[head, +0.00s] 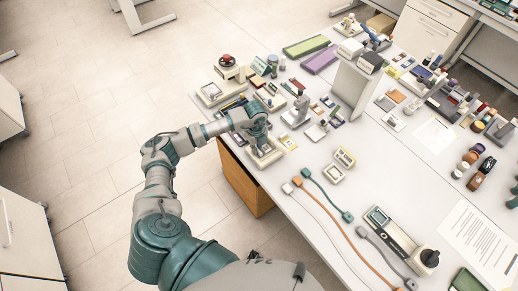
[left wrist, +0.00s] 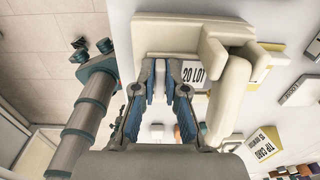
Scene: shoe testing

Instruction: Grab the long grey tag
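The long grey tag (head: 386,256) looks like the grey strap with a darker block at each end, lying on the white table at the lower right of the head view. My left gripper (head: 262,142) is well up and left of it, over a cream stand at the table's left edge. The cream stand (left wrist: 190,25), with a "20 LOT" label, is just beyond the fingertips. The grey strap cannot be made out there. My right gripper is not in view.
Orange (head: 350,236), green (head: 328,193) and white straps lie left of the grey one. A tray with a black knob (head: 429,258) is close on its right. A white upright box (head: 352,88) and many small items crowd the table's far half.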

